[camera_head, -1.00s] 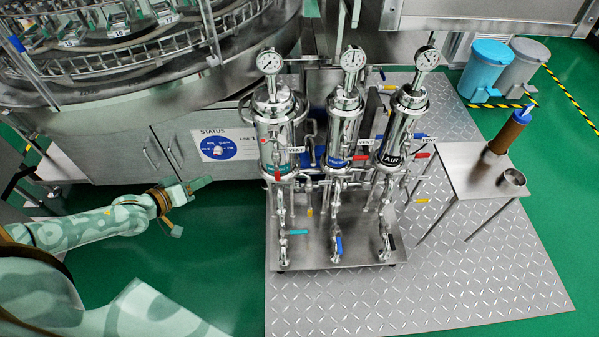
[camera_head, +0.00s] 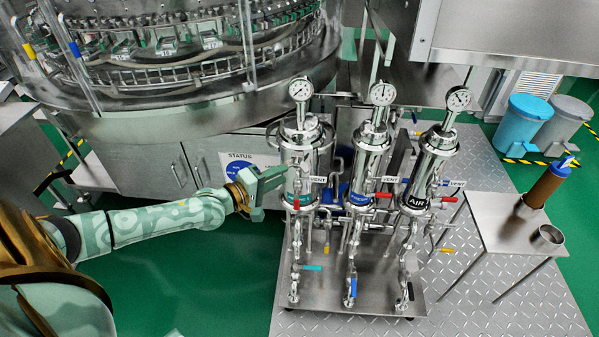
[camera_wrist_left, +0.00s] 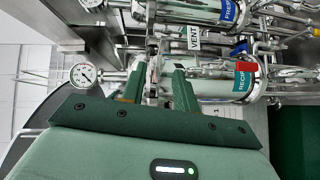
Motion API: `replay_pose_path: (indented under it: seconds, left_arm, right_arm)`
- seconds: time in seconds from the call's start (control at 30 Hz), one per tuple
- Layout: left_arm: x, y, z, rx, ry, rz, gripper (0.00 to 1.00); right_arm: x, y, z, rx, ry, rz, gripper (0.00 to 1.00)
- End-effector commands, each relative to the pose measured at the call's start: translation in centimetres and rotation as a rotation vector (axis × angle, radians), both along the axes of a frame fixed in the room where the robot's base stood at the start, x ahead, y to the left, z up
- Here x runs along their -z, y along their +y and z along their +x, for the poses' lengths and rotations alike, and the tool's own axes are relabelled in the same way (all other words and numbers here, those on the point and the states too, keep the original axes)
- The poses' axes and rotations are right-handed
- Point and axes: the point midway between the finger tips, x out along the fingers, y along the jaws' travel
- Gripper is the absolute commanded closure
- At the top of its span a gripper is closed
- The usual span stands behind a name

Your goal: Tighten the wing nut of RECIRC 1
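The leftmost steel filter housing (camera_head: 298,158) has a teal band. The wrist view shows this housing (camera_wrist_left: 215,88) with a teal label (camera_wrist_left: 243,82) that seems to begin with "RECI"; its number is unreadable. My left gripper (camera_head: 273,190) is just left of the housing at mid-height. In the wrist view its two green fingers (camera_wrist_left: 159,76) are apart, with metal clamp parts (camera_wrist_left: 152,88) showing between and beyond them. I cannot make out the wing nut clearly or tell whether a finger touches it. My right gripper is not in view.
Two more housings, the middle one (camera_head: 370,160) and the AIR one (camera_head: 433,165), stand to the right, with gauges on top. Valves and pipes crowd below. The big rotary washer (camera_head: 200,105) is behind. A small steel table (camera_head: 490,225) is at right. Green floor at left is free.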

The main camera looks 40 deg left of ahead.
Motion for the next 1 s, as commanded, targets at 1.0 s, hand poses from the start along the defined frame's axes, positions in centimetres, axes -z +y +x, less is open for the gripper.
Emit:
replay_pose_path:
  seconds: [1.0]
  left_arm:
    - [0.7, -1.4, 6.1, 0.0, 0.002, 0.005, 1.0]
  right_arm:
    - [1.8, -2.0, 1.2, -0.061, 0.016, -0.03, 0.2]
